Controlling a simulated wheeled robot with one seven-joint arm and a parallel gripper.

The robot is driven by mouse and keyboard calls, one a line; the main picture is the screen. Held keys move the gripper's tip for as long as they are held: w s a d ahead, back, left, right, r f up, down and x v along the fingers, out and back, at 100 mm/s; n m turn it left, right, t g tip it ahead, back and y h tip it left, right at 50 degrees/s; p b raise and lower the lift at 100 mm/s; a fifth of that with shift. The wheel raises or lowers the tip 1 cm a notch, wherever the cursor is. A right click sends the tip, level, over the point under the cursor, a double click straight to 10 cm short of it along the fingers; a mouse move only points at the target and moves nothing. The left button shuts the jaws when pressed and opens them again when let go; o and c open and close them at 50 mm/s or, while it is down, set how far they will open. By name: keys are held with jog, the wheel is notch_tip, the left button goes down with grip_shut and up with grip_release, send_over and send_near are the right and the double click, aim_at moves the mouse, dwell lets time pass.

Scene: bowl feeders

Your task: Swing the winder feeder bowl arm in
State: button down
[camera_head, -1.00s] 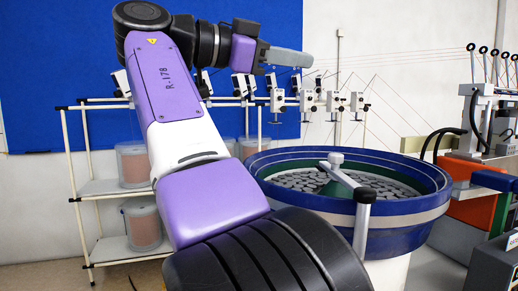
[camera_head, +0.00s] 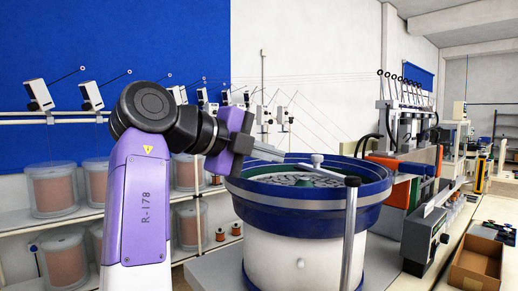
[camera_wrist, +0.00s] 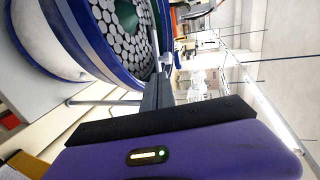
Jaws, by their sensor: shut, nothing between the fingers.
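The winder feeder bowl (camera_head: 300,210) is a blue round bowl on a white drum, with many grey discs inside. Its arm (camera_head: 334,170) is a pale bar with a round knob (camera_head: 317,158), reaching from the top of a grey post (camera_head: 349,235) over the bowl's rim. My gripper (camera_head: 270,153) is shut and empty, at the far left side of the bowl, a little above rim height and left of the knob. In the wrist view, my dark fingers (camera_wrist: 158,88) point towards the bowl (camera_wrist: 75,35); whether they touch the arm cannot be told.
Wire racks with copper spools (camera_head: 55,190) stand behind at left. A winding machine (camera_head: 405,150) with an orange and green body stands close right of the bowl. A cardboard box (camera_head: 475,270) lies at the lower right. The air above the bowl is clear.

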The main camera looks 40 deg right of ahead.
aim_at(313, 156)
jog(key=x, duration=0.3)
jog(key=p+x, duration=0.1)
jog(key=x, duration=0.2)
jog(key=r+p+x, duration=0.1)
jog(key=x, duration=0.2)
jog(key=shift+d, duration=0.4)
jog(key=shift+d+f, duration=0.1)
jog(key=shift+d, duration=0.4)
jog(key=shift+w+d+m+g, duration=0.1)
jog(key=shift+d+m+g, duration=0.4)
jog(key=shift+d+g, duration=0.2)
jog(key=shift+d, duration=0.4)
